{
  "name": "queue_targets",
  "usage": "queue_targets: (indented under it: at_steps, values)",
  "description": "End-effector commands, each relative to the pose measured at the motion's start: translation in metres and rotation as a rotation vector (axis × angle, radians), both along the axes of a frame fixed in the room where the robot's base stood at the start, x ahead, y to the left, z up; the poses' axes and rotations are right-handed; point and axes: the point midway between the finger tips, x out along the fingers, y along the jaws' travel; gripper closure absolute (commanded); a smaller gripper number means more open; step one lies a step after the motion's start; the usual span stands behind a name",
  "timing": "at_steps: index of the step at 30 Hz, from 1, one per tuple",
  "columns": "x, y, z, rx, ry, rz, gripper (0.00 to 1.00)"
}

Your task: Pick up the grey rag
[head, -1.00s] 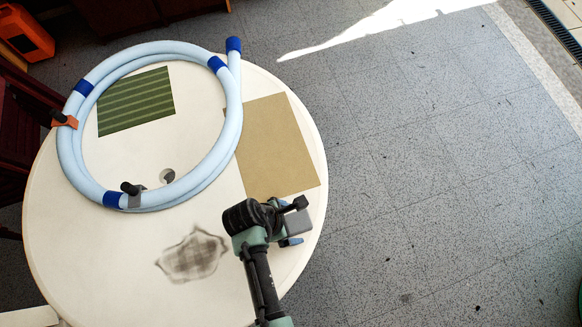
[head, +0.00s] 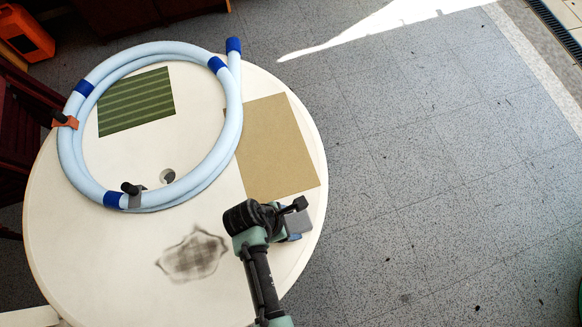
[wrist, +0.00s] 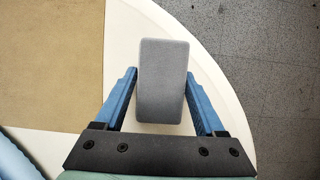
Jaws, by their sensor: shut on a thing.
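The grey rag (wrist: 164,95) appears as a plain grey, block-like rectangle in the wrist view. My gripper (wrist: 161,73) is shut on it, with one blue finger along each long side near the fingertips. In the head view the rag (head: 298,222) shows near the right edge of the white round table (head: 215,300), partly hidden by my gripper (head: 291,225). I cannot tell whether it still touches the tabletop.
A tan square sheet (head: 270,150) lies just behind. A coiled light-blue hose (head: 235,120) rings the table's far side, with a green striped mat (head: 137,101) inside it. A dark smudge (head: 193,255) marks the tabletop left of my gripper. Floor is clear to the right.

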Motion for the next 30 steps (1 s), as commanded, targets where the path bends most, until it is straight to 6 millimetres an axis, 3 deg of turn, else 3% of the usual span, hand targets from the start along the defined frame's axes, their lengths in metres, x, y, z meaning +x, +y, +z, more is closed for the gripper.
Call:
queue_targets:
  at_steps: [7, 21, 30]
  values:
    - [0.0, 0.0, 0.006, 0.001, -0.003, 0.001, 0.93]
    - [0.001, 0.0, 0.093, 0.001, -0.003, 0.0, 0.93]
    - [0.0, 0.0, 0.105, 0.0, 0.001, 0.0, 0.93]
